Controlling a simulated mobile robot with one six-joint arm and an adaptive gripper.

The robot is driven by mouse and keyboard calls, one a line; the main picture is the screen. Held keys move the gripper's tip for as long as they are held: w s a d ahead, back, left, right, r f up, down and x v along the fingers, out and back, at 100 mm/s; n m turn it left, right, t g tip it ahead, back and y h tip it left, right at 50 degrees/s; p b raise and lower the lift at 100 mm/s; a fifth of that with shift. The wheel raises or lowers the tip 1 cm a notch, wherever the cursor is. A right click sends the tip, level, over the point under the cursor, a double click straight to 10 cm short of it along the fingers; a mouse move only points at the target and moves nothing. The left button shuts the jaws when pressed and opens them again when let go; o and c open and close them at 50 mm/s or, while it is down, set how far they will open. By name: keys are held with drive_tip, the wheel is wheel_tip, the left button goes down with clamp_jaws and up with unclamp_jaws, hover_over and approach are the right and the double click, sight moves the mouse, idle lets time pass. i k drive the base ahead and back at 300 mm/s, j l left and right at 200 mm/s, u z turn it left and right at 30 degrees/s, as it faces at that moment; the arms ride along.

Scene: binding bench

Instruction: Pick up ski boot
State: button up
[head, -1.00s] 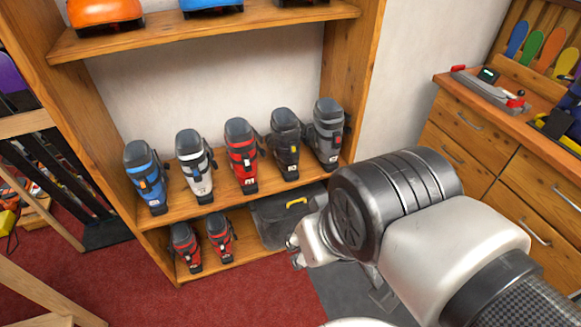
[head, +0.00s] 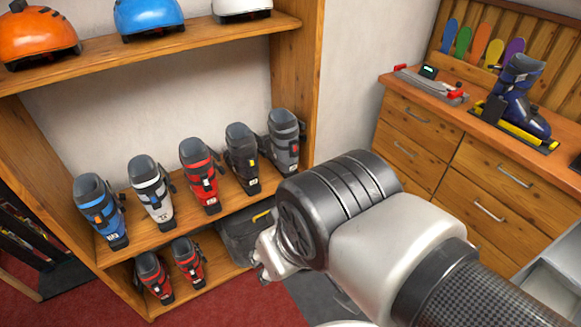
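Ski boots stand upright in a row on the middle shelf: blue (head: 100,210), white (head: 152,192), red (head: 201,176), black (head: 242,158) and grey (head: 284,140). Two smaller red-and-black boots, one left (head: 154,278) and one right (head: 188,262), stand on the bottom shelf. A dark blue boot (head: 515,98) stands in a yellow-and-black holder (head: 520,134) on the wooden bench at the right. My gripper (head: 264,262) shows only in part, in front of the shelf's lower right, mostly hidden behind my wrist. I cannot see its fingers clearly or anything in it.
Orange (head: 38,36), blue (head: 148,15) and white helmets (head: 241,8) sit on the top shelf. A dark case (head: 240,232) with a yellow handle is on the bottom shelf. A red-and-grey tool (head: 430,84) lies on the drawer bench (head: 400,92). Red carpet (head: 215,308) is clear below.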

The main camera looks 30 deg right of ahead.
sight(281, 145)
drive_tip(key=i+z, duration=0.15)
drive_tip(key=z, duration=0.3)
drive_tip(key=i+j+z, duration=0.15)
drive_tip(key=z, duration=0.25)
drive_tip(key=i+j+z, duration=0.15)
drive_tip(key=z, duration=0.3)
drive_tip(key=i+j+z, duration=0.1)
drive_tip(key=z, duration=0.35)
drive_tip(key=j+z, duration=0.45)
drive_tip(key=i+j, duration=0.15)
drive_tip(key=j, duration=0.15)
drive_tip(key=i+j+z, duration=0.1)
drive_tip(key=j, duration=0.2)
drive_tip(key=i+j, duration=0.35)
drive_tip(key=j, duration=0.3)
drive_tip(key=z, duration=0.05)
